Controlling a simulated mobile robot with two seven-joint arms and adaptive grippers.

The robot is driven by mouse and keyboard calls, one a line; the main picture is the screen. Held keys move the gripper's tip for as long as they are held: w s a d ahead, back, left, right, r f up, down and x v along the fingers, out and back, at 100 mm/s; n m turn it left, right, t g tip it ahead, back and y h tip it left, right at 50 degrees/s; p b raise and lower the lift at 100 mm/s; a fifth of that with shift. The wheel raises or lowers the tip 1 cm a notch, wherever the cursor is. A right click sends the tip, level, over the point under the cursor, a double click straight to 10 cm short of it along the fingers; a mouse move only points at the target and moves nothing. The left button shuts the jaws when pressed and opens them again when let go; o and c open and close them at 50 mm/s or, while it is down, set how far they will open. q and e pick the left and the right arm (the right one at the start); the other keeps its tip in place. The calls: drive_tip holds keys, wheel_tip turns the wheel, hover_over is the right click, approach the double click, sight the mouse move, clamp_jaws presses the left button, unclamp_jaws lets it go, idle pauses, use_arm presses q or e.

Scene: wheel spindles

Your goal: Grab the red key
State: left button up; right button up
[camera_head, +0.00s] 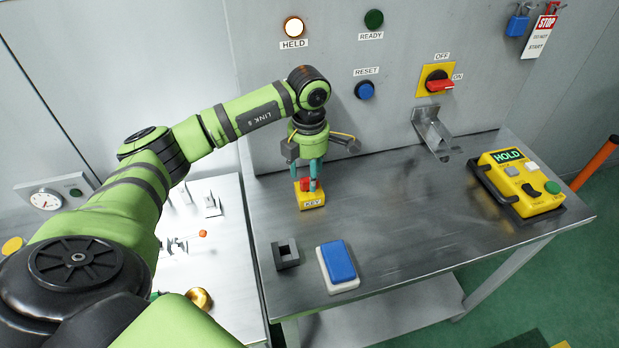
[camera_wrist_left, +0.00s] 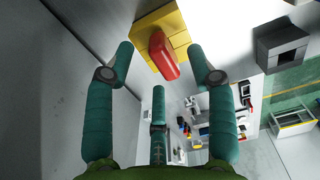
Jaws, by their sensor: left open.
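The red key (camera_head: 306,184) stands in a yellow block labelled KEY (camera_head: 311,199) on the metal table near the back wall. My left gripper (camera_head: 308,180) points down over it, its teal fingers around or beside the key. In the left wrist view the red key (camera_wrist_left: 163,56) lies between and beyond the tips of my open fingers (camera_wrist_left: 166,68), with the yellow block (camera_wrist_left: 160,28) behind it. I cannot tell whether any finger touches the key. My right gripper is not in view.
A dark square socket (camera_head: 286,255) and a blue button on a white base (camera_head: 338,266) stand in front of the key block. A yellow HOLD pendant (camera_head: 521,184) lies at the right. A metal bracket (camera_head: 432,133) juts from the wall. The table's middle is clear.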

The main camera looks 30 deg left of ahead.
use_arm(q)
drive_tip(key=shift+f, duration=1.3)
clamp_jaws()
drive_tip(key=shift+r, duration=0.15)
